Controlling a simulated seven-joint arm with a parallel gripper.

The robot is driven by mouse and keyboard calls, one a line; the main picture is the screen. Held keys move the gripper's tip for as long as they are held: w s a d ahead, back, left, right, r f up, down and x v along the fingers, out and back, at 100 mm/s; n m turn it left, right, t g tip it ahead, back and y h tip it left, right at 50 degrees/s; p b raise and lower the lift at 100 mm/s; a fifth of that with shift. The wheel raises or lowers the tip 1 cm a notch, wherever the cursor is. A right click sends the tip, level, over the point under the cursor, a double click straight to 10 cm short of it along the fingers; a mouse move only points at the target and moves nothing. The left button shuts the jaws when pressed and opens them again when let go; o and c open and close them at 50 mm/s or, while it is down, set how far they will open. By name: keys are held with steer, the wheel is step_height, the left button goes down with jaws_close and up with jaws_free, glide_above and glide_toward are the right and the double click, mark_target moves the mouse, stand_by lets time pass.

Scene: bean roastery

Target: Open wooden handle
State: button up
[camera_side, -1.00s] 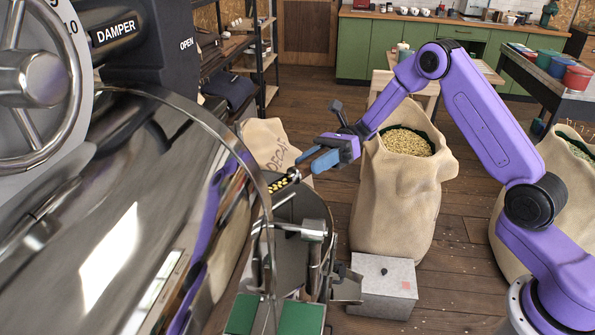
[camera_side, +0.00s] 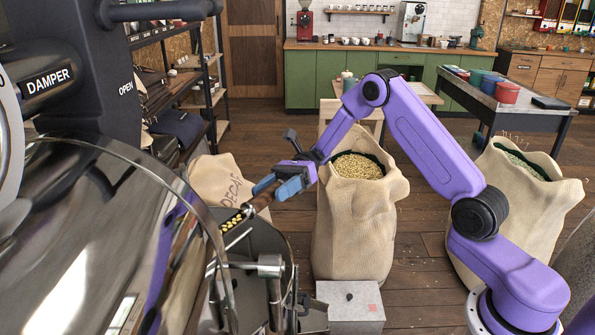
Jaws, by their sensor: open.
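The wooden handle (camera_side: 262,201) is a short brown grip at the end of a dark rod with beans in it (camera_side: 236,219), slanting up to the right beside the shiny roaster drum. My gripper (camera_side: 277,186) is at this handle. Its blue fingers are apart, with the brown handle between or just beside them. I cannot tell whether a finger touches it. The near finger and gripper body hide the handle's far end.
The glass-and-metal drum front (camera_side: 110,240) fills the left. Sacks stand close by: a DECAF sack (camera_side: 215,178), an open bean sack (camera_side: 350,235) and another at right (camera_side: 510,215). A grey box (camera_side: 350,312) is on the floor.

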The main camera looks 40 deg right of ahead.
steer(key=v, duration=1.5)
steer(key=shift+a+r, duration=0.1)
steer(key=shift+a, duration=0.05)
steer(key=c, duration=0.7)
steer(key=a+r+h, duration=0.1)
steer(key=h, duration=0.1)
steer(key=r+n+h, duration=0.1)
steer(key=r+h, duration=0.1)
steer(key=a+r+n+h, duration=0.1)
steer(key=r+h, duration=0.1)
steer(key=shift+s+a+r+g+h, duration=0.1)
steer(key=shift+s+a+g+h, duration=0.2)
steer(key=shift+s+a+h, duration=0.1)
jaws_close()
step_height(320, 180, up, 8)
steer(key=n+t+h, duration=0.1)
steer(key=t+h, duration=0.2)
steer(key=h, duration=0.3)
steer(key=a+r+x, duration=0.1)
steer(key=a+x, duration=0.1)
steer(key=x, duration=0.9)
steer(key=shift+a+f, duration=0.25)
steer(key=shift+f, duration=0.05)
